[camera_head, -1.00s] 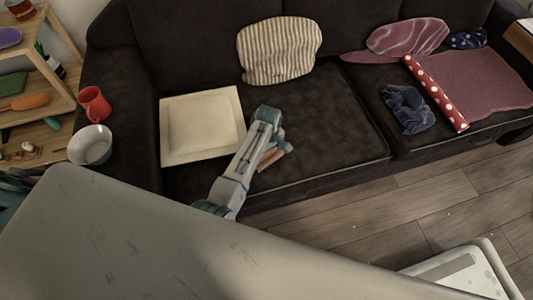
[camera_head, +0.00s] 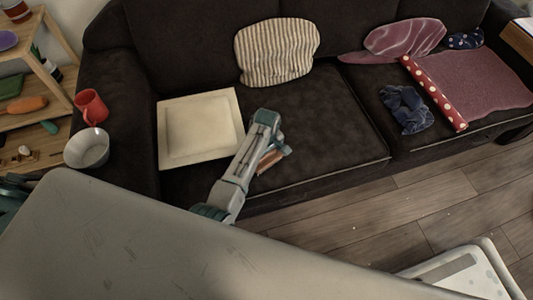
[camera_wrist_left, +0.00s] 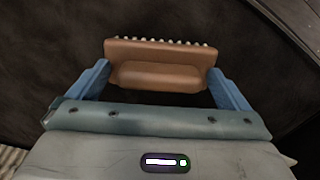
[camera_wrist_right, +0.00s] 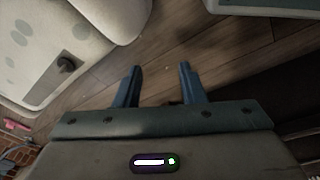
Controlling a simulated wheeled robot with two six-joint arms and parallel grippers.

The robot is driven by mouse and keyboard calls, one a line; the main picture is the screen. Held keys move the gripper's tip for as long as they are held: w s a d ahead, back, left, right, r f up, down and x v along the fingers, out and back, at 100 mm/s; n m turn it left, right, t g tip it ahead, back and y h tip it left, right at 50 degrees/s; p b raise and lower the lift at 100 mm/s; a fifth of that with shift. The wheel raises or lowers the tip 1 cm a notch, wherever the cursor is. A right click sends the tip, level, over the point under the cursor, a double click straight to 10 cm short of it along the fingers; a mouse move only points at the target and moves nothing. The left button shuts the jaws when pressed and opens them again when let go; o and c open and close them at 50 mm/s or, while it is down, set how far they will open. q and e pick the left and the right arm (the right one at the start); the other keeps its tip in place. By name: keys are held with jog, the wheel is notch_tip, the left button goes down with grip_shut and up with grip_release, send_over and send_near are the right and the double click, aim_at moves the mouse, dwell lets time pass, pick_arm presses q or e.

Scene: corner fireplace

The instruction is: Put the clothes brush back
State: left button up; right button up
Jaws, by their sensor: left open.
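The clothes brush (camera_wrist_left: 160,65) is brown with a row of pale bristles along its far edge in the left wrist view. It lies at the dark sofa seat, near its front edge, and partly shows in the head view (camera_head: 268,161) behind my gripper. My left gripper (camera_wrist_left: 160,80) is open, with one blue finger at each end of the brush; I cannot tell whether they touch it. In the head view my left gripper (camera_head: 277,152) reaches down over the seat. My right gripper (camera_wrist_right: 160,75) is open and empty above the wooden floor, outside the head view.
A square cream tray (camera_head: 198,91) lies on the seat left of my arm. A wooden shelf (camera_head: 58,88) stands far left. A striped cushion (camera_head: 277,52) leans against the backrest.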

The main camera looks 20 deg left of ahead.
pick_arm(q)
notch_tip(320, 180, up, 12)
jog(key=p, duration=0.1)
jog(key=shift+r, duration=0.15)
pick_arm(e)
jog(key=f, duration=0.1)
jog(key=s+f, duration=0.1)
jog(key=f, duration=0.1)
jog(key=s+f, duration=0.1)
jog(key=shift+d+f, duration=0.15)
jog(key=shift+d, duration=0.05)
